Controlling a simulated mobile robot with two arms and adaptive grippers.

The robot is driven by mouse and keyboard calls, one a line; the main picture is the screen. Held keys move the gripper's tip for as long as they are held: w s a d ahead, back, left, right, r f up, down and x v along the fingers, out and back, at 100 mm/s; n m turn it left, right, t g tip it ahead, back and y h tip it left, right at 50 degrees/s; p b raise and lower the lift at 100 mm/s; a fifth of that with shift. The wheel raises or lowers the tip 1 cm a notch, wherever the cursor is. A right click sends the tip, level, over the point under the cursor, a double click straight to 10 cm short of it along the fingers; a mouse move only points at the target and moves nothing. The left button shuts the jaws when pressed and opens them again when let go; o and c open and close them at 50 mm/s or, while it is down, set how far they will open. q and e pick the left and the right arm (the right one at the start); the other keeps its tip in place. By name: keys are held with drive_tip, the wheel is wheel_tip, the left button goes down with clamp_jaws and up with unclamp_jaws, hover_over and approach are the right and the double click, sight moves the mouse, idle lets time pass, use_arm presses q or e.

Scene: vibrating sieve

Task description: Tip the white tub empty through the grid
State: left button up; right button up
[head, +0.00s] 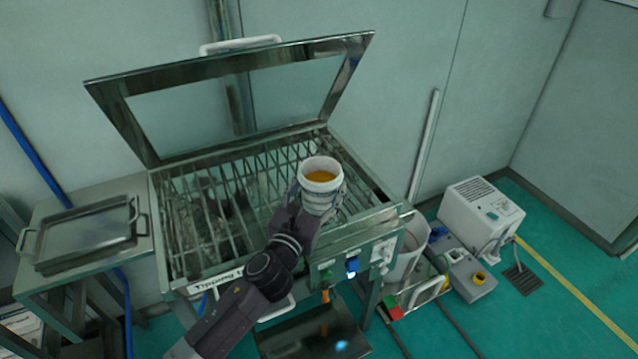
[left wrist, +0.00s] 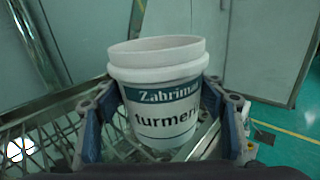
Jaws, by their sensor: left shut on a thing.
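The white tub (head: 322,172) holds orange-yellow powder and stands about upright above the right part of the grid (head: 215,205). My left gripper (head: 318,196) is shut around its sides. The grid is a set of metal bars over the sieve's open top. The framed lid (head: 240,52) stands raised behind it. My right gripper is not in view.
A metal tray (head: 85,236) lies on a side table at the left. Switches (head: 352,268) are on the sieve's front. A white bucket (head: 404,250) and a white machine (head: 481,216) stand on the floor at the right. The raised lid bounds the grid at the back.

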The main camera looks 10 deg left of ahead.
use_arm(q)
drive_tip(key=shift+f+b, duration=0.55)
drive_tip(key=shift+f, duration=0.15)
wheel_tip(320, 180, down, 3)
drive_tip(key=b, duration=0.3)
drive_tip(key=shift+f, duration=0.2)
drive_tip(key=n+b, duration=0.1)
drive_tip(key=a+f+n+b, duration=0.1)
drive_tip(key=shift+w+a+n, duration=0.1)
drive_tip(key=shift+a+n, duration=0.1)
drive_tip(key=shift+n, duration=0.1)
drive_tip(key=n, duration=0.1)
drive_tip(key=a+n+b, duration=0.1)
drive_tip(key=n, duration=0.1)
drive_tip(key=shift+w+a+f+b, duration=0.15)
drive_tip(key=shift+a+f+b, duration=0.15)
drive_tip(key=shift+f, duration=0.1)
drive_tip(key=a+r+n+p, duration=0.2)
drive_tip(key=a+n+p, duration=0.1)
drive_tip(key=n, duration=0.6)
drive_tip(key=w+a+r+n+p, duration=0.1)
drive_tip(key=a+r+n+p, duration=0.1)
drive_tip(key=n, duration=0.8)
drive_tip(key=shift+w+a+p, duration=0.25)
drive_tip(key=shift+a+p, duration=0.45)
drive_tip(key=shift+a, duration=0.1)
